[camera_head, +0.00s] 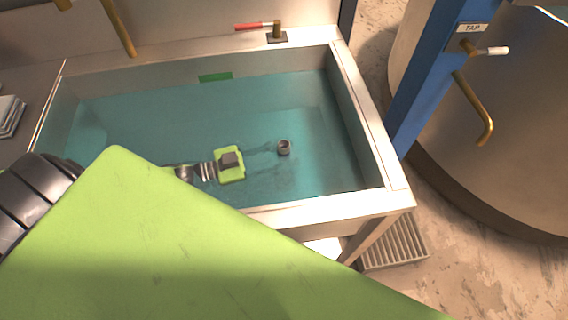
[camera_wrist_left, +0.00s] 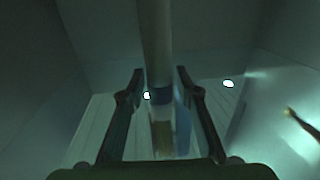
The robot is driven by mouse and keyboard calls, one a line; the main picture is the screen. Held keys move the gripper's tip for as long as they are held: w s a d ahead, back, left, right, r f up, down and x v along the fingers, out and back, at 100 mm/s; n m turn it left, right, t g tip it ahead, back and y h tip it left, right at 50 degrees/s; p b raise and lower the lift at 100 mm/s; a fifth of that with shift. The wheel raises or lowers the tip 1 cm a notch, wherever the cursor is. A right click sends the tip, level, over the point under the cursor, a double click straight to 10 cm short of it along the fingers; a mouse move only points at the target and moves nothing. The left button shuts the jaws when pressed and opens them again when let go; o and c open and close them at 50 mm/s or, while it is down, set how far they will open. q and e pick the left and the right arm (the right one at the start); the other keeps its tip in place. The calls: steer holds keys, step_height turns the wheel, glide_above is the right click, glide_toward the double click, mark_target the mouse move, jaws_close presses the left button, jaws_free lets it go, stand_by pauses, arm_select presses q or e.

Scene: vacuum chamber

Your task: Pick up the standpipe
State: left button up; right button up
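The standpipe (camera_head: 284,148) shows in the head view as a small grey ring, its open top seen from above, in the water-filled tank (camera_head: 370,120). In the left wrist view the standpipe (camera_wrist_left: 155,45) is a pale upright tube with a dark blue band low on it. My left gripper (camera_head: 269,152) reaches into the tank from the left, its dark fingers blurred by the water. In the wrist view the left gripper (camera_wrist_left: 160,75) is open, with one finger on each side of the tube and small gaps visible. The right gripper is not in view.
My green arm link covers the lower left of the head view. The tank has raised pale rims. A red-handled valve (camera_head: 255,27) sits on the back rim and a brass spout (camera_head: 119,28) hangs at the back left. A blue post (camera_head: 425,90) with a brass tap stands right.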

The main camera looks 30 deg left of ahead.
arm_select(q)
steer(key=c, duration=0.6)
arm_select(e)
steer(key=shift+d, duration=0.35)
